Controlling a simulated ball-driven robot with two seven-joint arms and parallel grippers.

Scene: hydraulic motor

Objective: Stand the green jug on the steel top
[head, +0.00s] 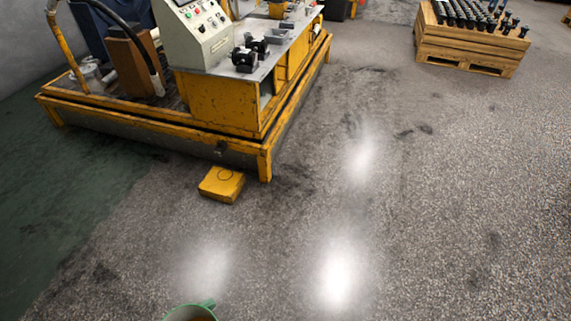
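The green jug (192,312) shows only at the bottom edge of the head view, left of centre. I see its rim, part of its handle and a brownish inside; the rest is cut off by the frame. What holds or supports it is out of view. The steel top (287,44) is the grey surface on the yellow machine bench, at the upper left. It stands well beyond the jug, across open floor. Neither of my grippers shows.
A control box (203,40) and black fittings (246,58) stand on the steel top. A yellow frame (150,124) surrounds the bench's foot. A yellow block (221,184) lies on the floor before it. A wooden crate (468,50) stands at upper right. The middle and right floor is clear.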

